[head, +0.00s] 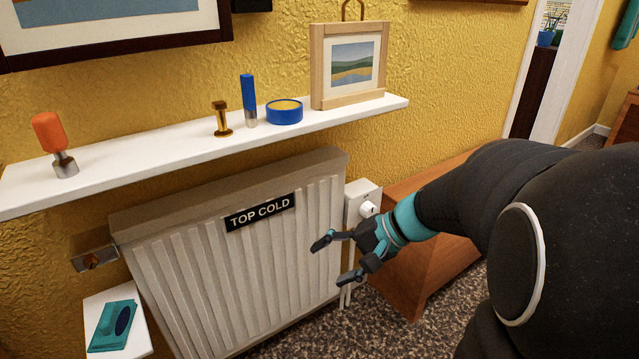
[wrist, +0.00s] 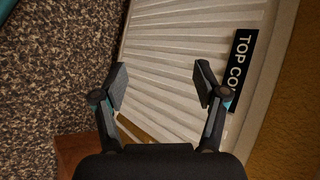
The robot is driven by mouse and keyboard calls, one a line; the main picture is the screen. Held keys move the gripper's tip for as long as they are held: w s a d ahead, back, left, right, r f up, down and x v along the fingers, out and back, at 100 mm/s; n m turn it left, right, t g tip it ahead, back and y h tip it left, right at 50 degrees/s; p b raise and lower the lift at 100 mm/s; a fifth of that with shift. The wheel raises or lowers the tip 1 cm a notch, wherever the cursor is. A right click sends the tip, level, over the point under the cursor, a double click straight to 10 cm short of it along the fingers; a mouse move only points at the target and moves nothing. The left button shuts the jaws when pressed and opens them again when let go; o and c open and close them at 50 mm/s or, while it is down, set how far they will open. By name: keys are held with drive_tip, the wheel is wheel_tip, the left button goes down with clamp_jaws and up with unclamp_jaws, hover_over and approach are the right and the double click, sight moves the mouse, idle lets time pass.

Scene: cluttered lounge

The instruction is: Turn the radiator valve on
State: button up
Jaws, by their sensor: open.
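The white ribbed radiator (head: 240,262) hangs on the yellow wall below a shelf. A dark label (head: 260,212) on it reads "TOP COLD"; part of the label (wrist: 240,70) shows at the right of the wrist view. A round white knob (head: 368,209) sits on a pale box at the radiator's right end. At the left end is a metal plate with a small brass-coloured fitting (head: 92,260). I cannot tell which is the valve. My gripper (head: 336,260) is open and empty, in front of the radiator's right end, below and left of the knob. Its two fingers (wrist: 162,78) stand apart.
The white shelf (head: 150,158) above holds an orange-handled tool (head: 52,140), a brass piece (head: 221,118), a blue cylinder (head: 248,98), a blue tin (head: 284,115) and a framed picture (head: 350,72). A wooden cabinet (head: 400,275) stands right of the radiator. A teal object (head: 112,325) lies lower left.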

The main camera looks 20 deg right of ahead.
drive_tip(key=w+d+f+m+t+y+b, duration=0.2)
drive_tip(key=w+d+f+m+t, duration=0.1)
drive_tip(key=w+d, duration=0.2)
drive_tip(key=m+t+h+b, duration=0.3)
drive_tip(key=m+t+b, duration=0.1)
drive_tip(key=m+t, duration=0.5)
approach(373, 213)
drive_tip(key=x, duration=0.9)
drive_tip(key=shift+w, duration=0.15)
